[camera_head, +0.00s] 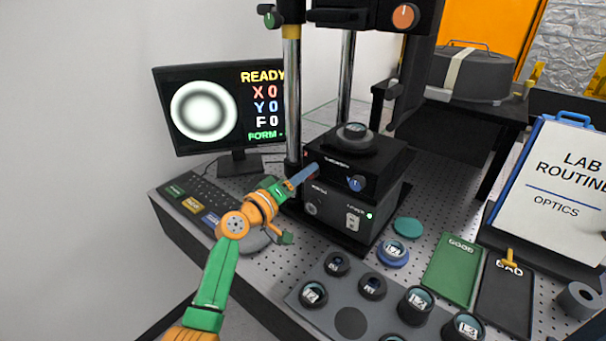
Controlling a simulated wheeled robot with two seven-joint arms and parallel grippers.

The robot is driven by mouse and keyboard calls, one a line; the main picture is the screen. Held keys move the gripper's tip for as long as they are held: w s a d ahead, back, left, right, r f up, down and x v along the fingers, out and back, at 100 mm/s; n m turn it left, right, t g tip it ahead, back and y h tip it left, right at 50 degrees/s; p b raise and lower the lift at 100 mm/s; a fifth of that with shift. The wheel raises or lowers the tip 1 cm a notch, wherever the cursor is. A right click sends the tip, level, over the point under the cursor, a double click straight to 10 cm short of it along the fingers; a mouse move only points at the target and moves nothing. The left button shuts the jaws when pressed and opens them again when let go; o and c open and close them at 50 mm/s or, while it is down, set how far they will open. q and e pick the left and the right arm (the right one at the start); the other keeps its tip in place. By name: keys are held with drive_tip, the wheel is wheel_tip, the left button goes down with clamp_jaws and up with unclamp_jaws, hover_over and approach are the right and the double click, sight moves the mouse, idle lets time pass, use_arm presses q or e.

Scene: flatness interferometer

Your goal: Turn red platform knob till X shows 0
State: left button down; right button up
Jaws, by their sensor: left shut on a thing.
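The interferometer's black platform (372,163) sits on a grey base box. The red knob on its front left is mostly hidden behind my fingers. My left gripper (306,174) reaches in from the lower left and is shut on the red knob. A blue knob (356,184) is on the same front face, to the right. The monitor (215,105) shows a round grey ring pattern with READY, X 0, Y 0 and F 0; the FORM value is partly cut off. My right gripper is not in view.
A dark tray (350,322) with several round optics, a blue-ringed optic (393,254), and green (453,270) and black (506,298) mats lie to the right. A chrome post (292,100) stands just behind my gripper.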

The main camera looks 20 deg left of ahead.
use_arm(q)
drive_tip(key=shift+n, duration=0.6)
drive_tip(key=shift+c, duration=2.3)
unclamp_jaws()
drive_tip(key=shift+o, duration=0.2)
drive_tip(key=shift+w+d+f, duration=0.1)
drive_tip(key=shift+w+d, duration=0.05)
drive_tip(key=v, duration=0.7)
drive_tip(key=shift+b, duration=0.3)
